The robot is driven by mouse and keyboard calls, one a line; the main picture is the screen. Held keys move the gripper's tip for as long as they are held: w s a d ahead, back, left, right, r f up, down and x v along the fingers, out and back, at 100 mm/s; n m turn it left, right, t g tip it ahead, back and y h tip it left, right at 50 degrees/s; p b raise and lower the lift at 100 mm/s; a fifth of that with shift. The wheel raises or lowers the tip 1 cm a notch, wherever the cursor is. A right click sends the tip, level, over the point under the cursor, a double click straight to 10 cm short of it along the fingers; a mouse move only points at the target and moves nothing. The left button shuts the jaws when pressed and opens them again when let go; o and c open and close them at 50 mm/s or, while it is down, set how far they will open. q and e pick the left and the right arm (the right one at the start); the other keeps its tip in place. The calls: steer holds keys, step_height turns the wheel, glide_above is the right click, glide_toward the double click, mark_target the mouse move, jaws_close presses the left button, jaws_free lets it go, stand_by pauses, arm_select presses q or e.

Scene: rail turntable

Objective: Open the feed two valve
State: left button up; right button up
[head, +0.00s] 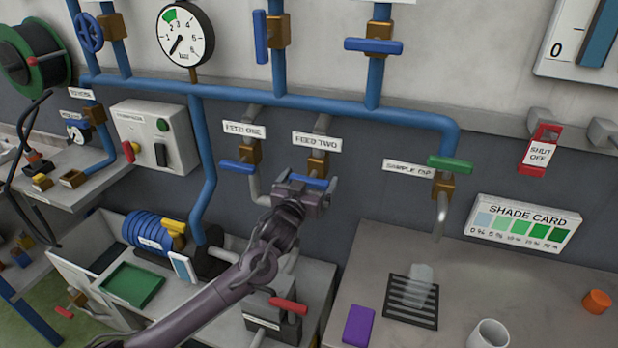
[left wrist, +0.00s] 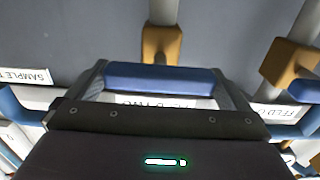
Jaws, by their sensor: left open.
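The feed two valve has a brass body (head: 318,164) under the FEED TWO label (head: 316,141) and a blue lever handle (head: 308,181). The handle lies crosswise to its upright pipe. My left gripper (head: 306,190) is open at this handle, covering part of it in the head view. In the left wrist view the blue handle (left wrist: 165,77) spans the gap between the open fingers (left wrist: 163,86), with the brass body (left wrist: 160,43) just beyond. Whether the fingers touch the handle I cannot tell. The label is partly hidden there. My right gripper is not in view.
The feed one valve (head: 249,153), with a similar crosswise blue handle (head: 237,167), is close on the left. The sample tap's green handle (head: 449,164) is on the right. A blue pipe (head: 300,102) runs above. The counter below holds a purple block (head: 358,325) and a grate (head: 412,314).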

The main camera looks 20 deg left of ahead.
arm_select(q)
steer(key=c, duration=0.6)
steer(key=shift+n, duration=0.3)
steer(key=n, duration=0.3)
steer(key=shift+f+n, duration=0.1)
steer(key=shift+n, duration=0.2)
steer(key=n, duration=0.3)
steer(key=shift+a+n, duration=0.15)
steer(key=shift+n, duration=0.15)
steer(key=n, duration=0.4)
steer(key=shift+n, duration=0.3)
steer(key=shift+a+f+n, duration=0.1)
steer(key=shift+f+n, duration=0.05)
steer(key=shift+n, duration=1.55)
